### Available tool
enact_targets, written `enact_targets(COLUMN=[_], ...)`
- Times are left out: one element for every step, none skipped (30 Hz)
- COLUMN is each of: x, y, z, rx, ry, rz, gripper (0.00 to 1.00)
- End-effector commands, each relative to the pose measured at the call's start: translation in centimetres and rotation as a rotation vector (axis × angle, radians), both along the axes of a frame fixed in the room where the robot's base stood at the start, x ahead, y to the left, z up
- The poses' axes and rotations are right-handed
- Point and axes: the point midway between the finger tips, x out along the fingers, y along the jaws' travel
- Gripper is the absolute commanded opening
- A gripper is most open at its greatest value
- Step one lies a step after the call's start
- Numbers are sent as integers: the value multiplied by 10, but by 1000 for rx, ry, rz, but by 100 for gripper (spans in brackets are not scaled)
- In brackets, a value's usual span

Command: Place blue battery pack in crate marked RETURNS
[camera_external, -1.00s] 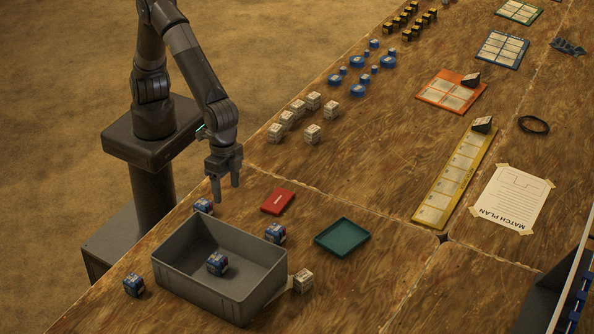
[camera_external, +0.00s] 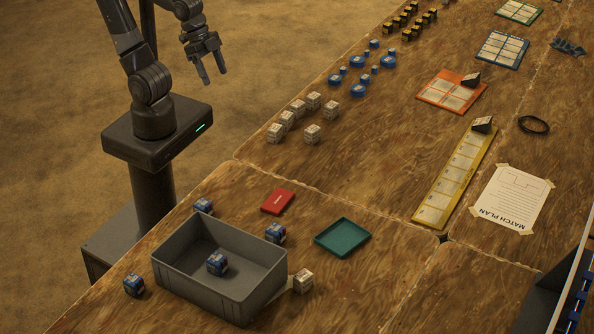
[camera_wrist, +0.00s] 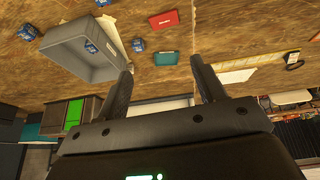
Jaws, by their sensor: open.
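A grey crate (camera_external: 207,285) stands near the table's front left edge; no marking on it is readable from here. One blue battery pack (camera_external: 217,263) lies inside it. Other blue packs stand outside: one left of the crate (camera_external: 134,284), one behind it (camera_external: 204,205) and one at its right rim (camera_external: 275,233). In the wrist view the crate (camera_wrist: 65,48) is at upper left with a blue pack (camera_wrist: 91,47) in it. My gripper (camera_external: 213,81) is open and empty, raised high and away from the crate, near my column.
A red flat box (camera_external: 278,201) and a green tray (camera_external: 342,238) lie right of the crate. A white pack (camera_external: 303,281) stands at its right corner. Several white packs (camera_external: 313,133) stand farther back. A yellow board (camera_external: 455,180) lies right. The table's middle is mostly clear.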

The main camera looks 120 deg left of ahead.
Motion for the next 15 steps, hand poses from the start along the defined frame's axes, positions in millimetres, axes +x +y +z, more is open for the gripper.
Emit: enact_targets(x=[-12, -17, -23, -26, -30, -33, -34, -36, -37, -37, -37, -37, -37, -37, -37], y=[6, 8, 11, 13, 14, 15, 16, 17, 17, 17, 17, 17, 17, 17, 17], z=[-1, -3, -4, -6, -7, -8, -8, -9, -9, -10, -10, -10, -10, -10, -10], rx=[11, 19, 27, 32, 36, 41, 44, 46, 48, 49, 49, 49, 49, 49, 49], ry=[-19, -26, -35, -39, -43, -48, -50, -52, -53, -53, -53, -53, -53, -53, -53], rz=[7, 8, 9, 10, 11, 12, 12, 12, 12, 12, 12, 12, 12, 12, 12], gripper=[63, 63, 63, 63, 63, 63, 63, 63, 63, 63, 63, 63, 63, 63, 63])
